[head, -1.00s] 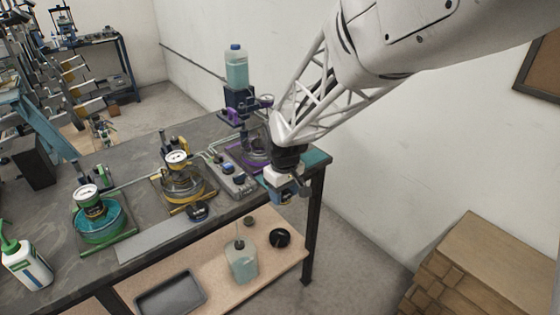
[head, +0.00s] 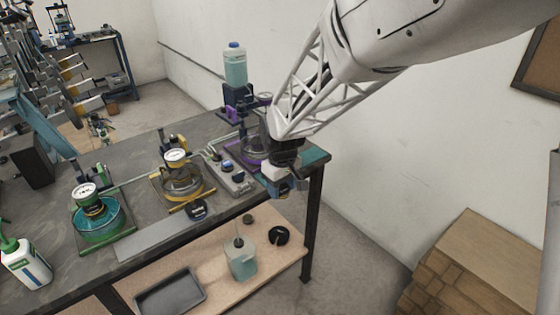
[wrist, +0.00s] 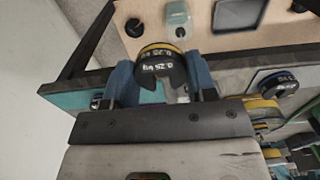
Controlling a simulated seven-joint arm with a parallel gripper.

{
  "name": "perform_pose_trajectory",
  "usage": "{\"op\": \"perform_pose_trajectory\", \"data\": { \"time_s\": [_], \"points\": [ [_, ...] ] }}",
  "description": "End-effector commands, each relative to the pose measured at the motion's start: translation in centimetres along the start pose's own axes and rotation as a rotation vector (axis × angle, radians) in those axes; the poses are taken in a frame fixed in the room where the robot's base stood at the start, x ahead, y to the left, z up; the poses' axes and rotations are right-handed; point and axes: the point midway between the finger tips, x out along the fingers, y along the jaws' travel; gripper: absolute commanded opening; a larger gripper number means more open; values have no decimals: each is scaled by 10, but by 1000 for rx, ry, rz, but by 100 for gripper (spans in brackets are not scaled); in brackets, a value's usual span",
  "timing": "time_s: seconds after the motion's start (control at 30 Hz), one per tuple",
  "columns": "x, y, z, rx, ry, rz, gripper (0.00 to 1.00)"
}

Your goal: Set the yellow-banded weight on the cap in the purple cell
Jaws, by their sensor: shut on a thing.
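My gripper (head: 284,188) is at the right end of the bench, above the teal mat area and in front of the purple cell (head: 236,154). In the wrist view, its blue fingers (wrist: 163,82) are shut on the yellow-banded weight (wrist: 163,66), a black slotted disc marked 0.25 kg. The weight is not clear in the head view. The purple cell has a purple frame and a clear round vessel, partly behind my arm. Its cap is hidden or too small to tell.
A second black weight (head: 197,209) lies on the bench, also seen in the wrist view (wrist: 278,84). A yellow cell (head: 182,184) and green cell (head: 98,224) stand to the left. A control box (head: 236,180) sits beside the purple cell. A tall bottle (head: 235,66) stands behind it.

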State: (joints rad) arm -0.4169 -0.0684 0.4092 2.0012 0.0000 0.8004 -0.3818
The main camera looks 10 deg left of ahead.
Motion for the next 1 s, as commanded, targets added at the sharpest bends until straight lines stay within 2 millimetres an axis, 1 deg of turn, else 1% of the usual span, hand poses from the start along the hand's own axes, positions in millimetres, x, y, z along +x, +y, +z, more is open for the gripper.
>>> {"op": "perform_pose_trajectory", "data": {
  "time_s": [0.17, 0.27, 0.6, 0.8, 0.9, 1.0],
  "points": [
    [-11, 11, -28, 0, 2, 1, 20],
    [-19, 20, -50, 0, 2, 1, 20],
    [-54, 55, -140, 0, 2, 1, 20],
    [-74, 74, -190, 0, 3, 1, 20],
    [-82, 83, -210, 0, 3, 1, 20],
    [-88, 89, -226, 0, 2, 1, 20]
  ]
}}
